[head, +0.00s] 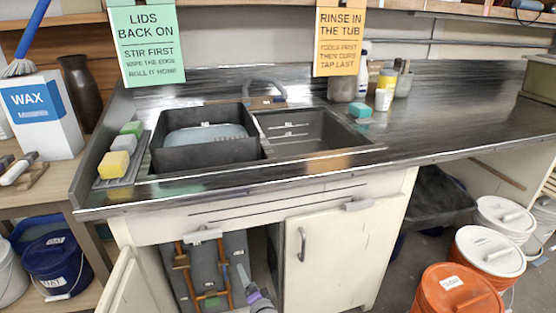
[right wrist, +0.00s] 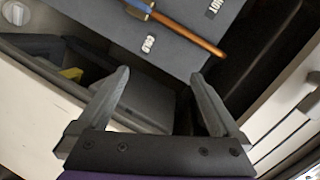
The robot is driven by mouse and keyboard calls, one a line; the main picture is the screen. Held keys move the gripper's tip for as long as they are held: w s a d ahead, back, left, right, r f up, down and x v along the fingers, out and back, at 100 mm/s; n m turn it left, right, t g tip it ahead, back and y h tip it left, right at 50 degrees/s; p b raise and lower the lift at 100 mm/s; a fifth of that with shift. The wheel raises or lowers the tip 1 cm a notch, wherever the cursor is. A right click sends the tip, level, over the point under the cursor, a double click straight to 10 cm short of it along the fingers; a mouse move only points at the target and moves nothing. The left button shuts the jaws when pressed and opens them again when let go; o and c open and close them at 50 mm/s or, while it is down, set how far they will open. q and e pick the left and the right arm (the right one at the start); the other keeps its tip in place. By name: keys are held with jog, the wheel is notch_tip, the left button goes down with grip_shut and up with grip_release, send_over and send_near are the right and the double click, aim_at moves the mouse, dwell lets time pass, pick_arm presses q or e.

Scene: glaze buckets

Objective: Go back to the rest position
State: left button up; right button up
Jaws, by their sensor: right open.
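My right gripper (head: 243,277) is low in front of the open cupboard under the sink in the head view. In the right wrist view my right gripper (right wrist: 160,76) has its two grey fingers spread apart, with nothing between them. My left gripper is in neither view.
The left cupboard door (head: 133,285) stands open; the right door (head: 325,255) is shut. The counter (head: 440,125) above has a sink (head: 310,132) holding a dark tub (head: 172,160) beside it. Buckets, including an orange one (head: 455,295), stand on the floor at right.

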jog(key=s+d+r+n+g+h, duration=0.1)
jog(key=s+d+r+n+g, duration=0.2)
jog(key=s+d, duration=0.4)
jog(key=s+d+r+n+g+h, duration=0.1)
jog(key=s+d+r+n+g, duration=0.15)
jog(key=s+d+r, duration=0.4)
jog(key=s+d+f+n+g+h, duration=0.2)
jog(key=s+d, duration=0.5)
jog(key=s, duration=0.5)
jog(key=s+d+f+n+g+h, duration=0.2)
jog(key=s+d, duration=0.5)
jog(key=s, duration=0.6)
pick_arm(q)
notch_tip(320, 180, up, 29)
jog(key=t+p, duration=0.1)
jog(key=p, duration=2.5)
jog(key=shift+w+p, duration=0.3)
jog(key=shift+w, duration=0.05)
pick_arm(e)
notch_tip(320, 180, up, 29)
jog(key=w, duration=0.1)
jog(key=shift+w+a+r+t, duration=0.2)
jog(key=shift+t, duration=0.25)
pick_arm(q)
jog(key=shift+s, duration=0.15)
pick_arm(e)
jog(key=shift+f, duration=0.1)
